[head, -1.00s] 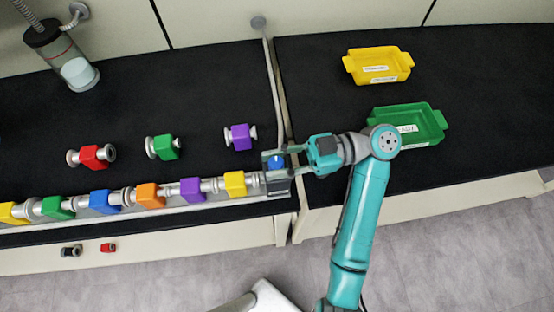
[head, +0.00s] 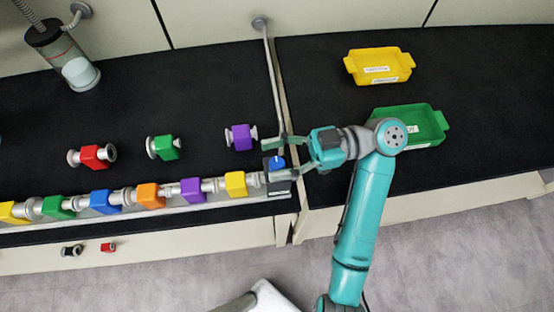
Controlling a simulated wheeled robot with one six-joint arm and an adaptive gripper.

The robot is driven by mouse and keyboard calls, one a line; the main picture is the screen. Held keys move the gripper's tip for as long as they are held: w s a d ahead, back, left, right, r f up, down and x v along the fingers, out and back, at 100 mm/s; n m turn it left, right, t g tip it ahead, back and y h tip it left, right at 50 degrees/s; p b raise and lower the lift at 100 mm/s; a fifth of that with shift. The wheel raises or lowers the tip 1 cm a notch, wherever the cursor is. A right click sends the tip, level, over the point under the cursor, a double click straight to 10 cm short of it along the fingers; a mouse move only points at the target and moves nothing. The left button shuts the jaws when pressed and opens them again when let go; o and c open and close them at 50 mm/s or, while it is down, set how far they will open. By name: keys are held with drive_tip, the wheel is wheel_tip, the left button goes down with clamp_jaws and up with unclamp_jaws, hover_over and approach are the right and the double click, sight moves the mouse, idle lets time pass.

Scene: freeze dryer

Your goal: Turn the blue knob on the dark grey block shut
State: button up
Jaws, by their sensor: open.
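The blue knob (head: 277,162) sits on top of the dark grey block (head: 280,187), at the right end of the rail in the head view. A light mark shows on the knob. My gripper (head: 279,157) is open, coming in from the right. One finger lies on the far side of the knob and the other on its near right side, over the block. Whether either finger touches the knob cannot be told.
A row of coloured valve blocks, ending in a yellow one (head: 236,184), runs left along the rail. A loose purple block (head: 240,137) stands just behind left. A thin upright pipe (head: 271,75) runs behind the gripper. Green (head: 436,121) and yellow (head: 384,66) trays are at right.

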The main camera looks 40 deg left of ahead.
sight(277, 163)
wheel_tip(277, 163, up, 7)
drive_tip(key=shift+r, duration=0.1)
idle(0.7)
